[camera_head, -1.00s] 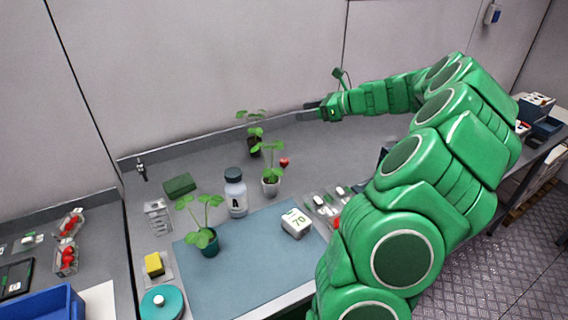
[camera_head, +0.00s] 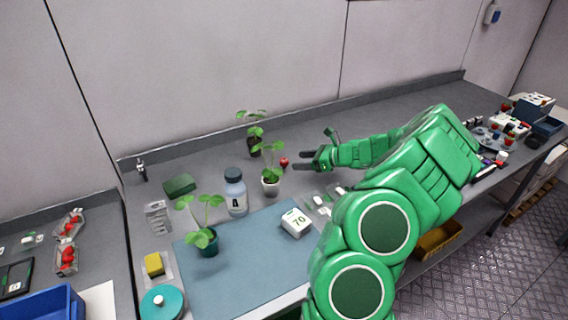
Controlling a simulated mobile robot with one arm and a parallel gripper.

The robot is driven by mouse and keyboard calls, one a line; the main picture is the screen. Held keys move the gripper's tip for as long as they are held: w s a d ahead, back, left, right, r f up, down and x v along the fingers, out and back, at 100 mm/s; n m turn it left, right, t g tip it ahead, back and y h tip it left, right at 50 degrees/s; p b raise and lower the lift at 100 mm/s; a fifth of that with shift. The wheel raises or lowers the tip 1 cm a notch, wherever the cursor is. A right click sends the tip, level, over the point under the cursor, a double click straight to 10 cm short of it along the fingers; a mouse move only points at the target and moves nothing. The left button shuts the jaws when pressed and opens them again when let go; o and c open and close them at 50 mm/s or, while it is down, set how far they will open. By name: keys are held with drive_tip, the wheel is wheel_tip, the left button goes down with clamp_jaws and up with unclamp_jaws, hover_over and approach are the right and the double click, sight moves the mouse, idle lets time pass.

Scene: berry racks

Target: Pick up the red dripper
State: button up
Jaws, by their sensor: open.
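A small red object (camera_head: 284,162) sits on the grey bench just behind and right of a potted strawberry plant in a white pot (camera_head: 271,187). It is too small to tell surely whether it is the red dripper or a berry. My gripper (camera_head: 304,160) is just right of it in the picture, open and empty, its dark fingers pointing left towards it. A gap shows between the fingertips and the red object. How high the fingers are above the bench is hard to judge.
A dark-potted plant (camera_head: 254,148) stands behind, and a bottle (camera_head: 236,192) left of the white pot. A blue mat (camera_head: 235,262) bears a white timer (camera_head: 296,222) and another plant (camera_head: 206,232). Clear packs (camera_head: 318,202) lie near my arm. The bench behind my gripper is clear.

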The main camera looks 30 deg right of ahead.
sight(286, 160)
drive_tip(key=shift+x, duration=3.6)
drive_tip(key=shift+w+r, duration=0.1)
drive_tip(key=c, duration=1)
